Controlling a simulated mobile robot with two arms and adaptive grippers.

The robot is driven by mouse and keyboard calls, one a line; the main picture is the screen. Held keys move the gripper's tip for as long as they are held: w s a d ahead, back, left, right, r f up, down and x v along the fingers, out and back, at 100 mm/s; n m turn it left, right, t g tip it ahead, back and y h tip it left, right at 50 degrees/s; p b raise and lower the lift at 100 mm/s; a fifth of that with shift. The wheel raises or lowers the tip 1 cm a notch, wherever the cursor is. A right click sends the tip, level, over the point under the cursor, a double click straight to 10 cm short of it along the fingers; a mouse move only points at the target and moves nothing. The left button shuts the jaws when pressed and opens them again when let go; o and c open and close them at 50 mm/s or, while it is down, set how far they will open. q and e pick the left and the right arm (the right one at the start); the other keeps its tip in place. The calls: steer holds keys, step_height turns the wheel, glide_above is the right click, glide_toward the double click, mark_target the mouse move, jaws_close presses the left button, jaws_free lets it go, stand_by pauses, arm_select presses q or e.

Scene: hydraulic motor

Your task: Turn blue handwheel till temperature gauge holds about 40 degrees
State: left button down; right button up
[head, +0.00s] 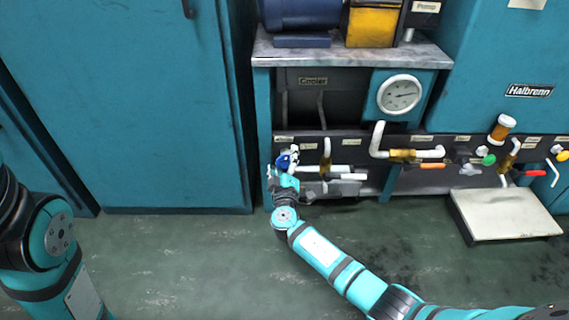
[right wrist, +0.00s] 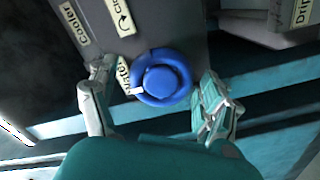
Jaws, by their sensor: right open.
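The blue handwheel (head: 284,160) sits low on the dark panel under the Cooler label in the head view. In the right wrist view the blue handwheel (right wrist: 162,78) has a round hub and a white mark on its left rim. My right gripper (head: 284,170) is at the wheel and partly covers it in the head view. In the right wrist view its open fingers (right wrist: 155,92) stand on either side of the wheel; contact cannot be told. The temperature gauge (head: 399,94) is a round white dial with a dark needle pointing right; its numbers are too small to read. My left gripper is out of view.
Pipes with orange (head: 432,165) and red (head: 535,173) handles and a green knob (head: 489,160) line the panel to the right. A low pale platform (head: 508,213) stands on the floor at right. A teal cabinet (head: 125,110) is at left.

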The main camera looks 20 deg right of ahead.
steer(key=shift+c, duration=0.4)
steer(key=c, duration=1.1)
